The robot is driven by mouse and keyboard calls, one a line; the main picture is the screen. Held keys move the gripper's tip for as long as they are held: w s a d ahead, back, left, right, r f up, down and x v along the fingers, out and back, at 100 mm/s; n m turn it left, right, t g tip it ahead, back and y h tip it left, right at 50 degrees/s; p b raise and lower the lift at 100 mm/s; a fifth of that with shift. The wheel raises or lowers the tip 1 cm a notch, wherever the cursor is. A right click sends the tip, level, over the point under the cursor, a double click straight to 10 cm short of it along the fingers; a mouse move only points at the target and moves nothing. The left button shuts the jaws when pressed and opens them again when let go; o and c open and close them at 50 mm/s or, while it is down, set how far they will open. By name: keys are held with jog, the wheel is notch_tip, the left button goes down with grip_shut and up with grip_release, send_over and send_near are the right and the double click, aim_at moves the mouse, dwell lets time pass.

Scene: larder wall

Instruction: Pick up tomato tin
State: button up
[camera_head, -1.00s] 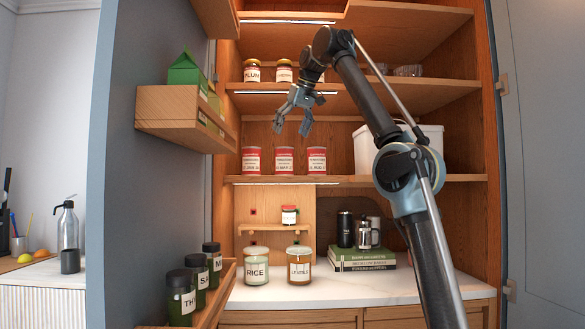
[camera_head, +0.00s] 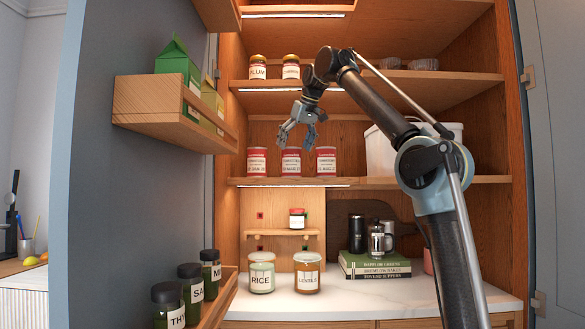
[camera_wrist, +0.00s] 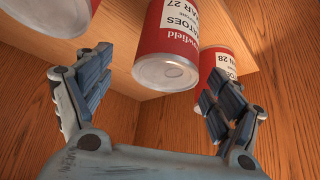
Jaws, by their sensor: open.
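Three red and white tomato tins stand in a row on the middle shelf in the head view: a left tin (camera_head: 257,163), a middle tin (camera_head: 291,162) and a right tin (camera_head: 326,162). My gripper (camera_head: 297,146) is open, fingers pointing down, just in front of and above the middle tin. In the wrist view, a tin labelled MAR 27 (camera_wrist: 172,50) shows between and beyond the open fingers of my gripper (camera_wrist: 155,100). A tin ending in 28 (camera_wrist: 218,62) is partly hidden behind the right finger. A third tin (camera_wrist: 62,15) is cut off at the upper left.
The middle shelf (camera_head: 410,181) also holds a white bin (camera_head: 385,153) right of the tins. Jars (camera_head: 290,67) stand on the shelf above. A door rack (camera_head: 150,100) with cartons juts out at left. Below are a rice jar (camera_head: 262,272) and green books (camera_head: 375,265).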

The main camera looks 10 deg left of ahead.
aim_at(288, 159)
jog(key=shift+a+x, duration=0.2)
jog(key=shift+x, duration=3.2)
jog(key=shift+s, duration=0.15)
jog(key=c, duration=1.6)
